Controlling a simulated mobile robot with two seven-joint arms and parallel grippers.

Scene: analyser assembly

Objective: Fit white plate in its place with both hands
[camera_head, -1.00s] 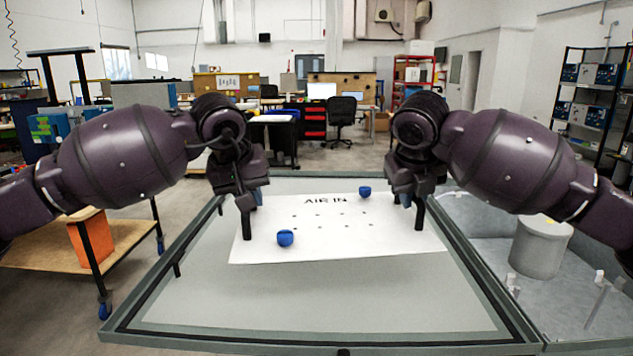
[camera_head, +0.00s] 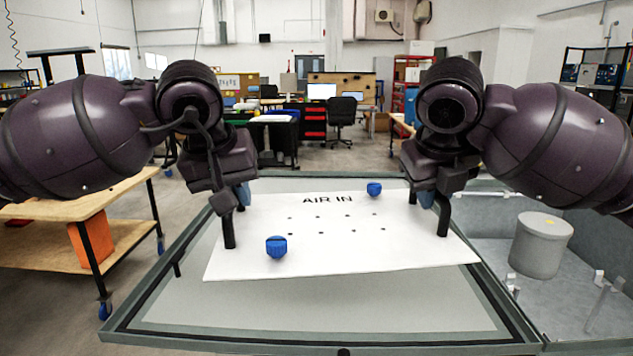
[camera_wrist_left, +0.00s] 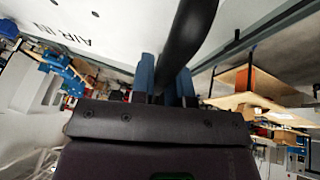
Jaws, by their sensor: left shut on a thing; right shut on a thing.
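The white plate (camera_head: 340,250) carries the words AIR IN, several small holes and two blue knobs (camera_head: 276,247). It appears in the middle of the head view, above the grey-framed table, slightly tilted in the picture. My left gripper (camera_head: 232,200) is shut on the black handle (camera_head: 229,232) at the plate's left side. My right gripper (camera_head: 435,196) is shut on the black handle (camera_head: 443,218) at its right side. In the left wrist view, blue fingers (camera_wrist_left: 165,85) clasp a black bar (camera_wrist_left: 185,40), with part of the white plate (camera_wrist_left: 55,45) beside it.
The grey table frame (camera_head: 320,345) has a bare panel in front of the plate. A transparent-walled bay with a grey cylinder (camera_head: 538,245) is at the right. A wooden trolley (camera_head: 70,208) with an orange box (camera_head: 90,240) stands at the left.

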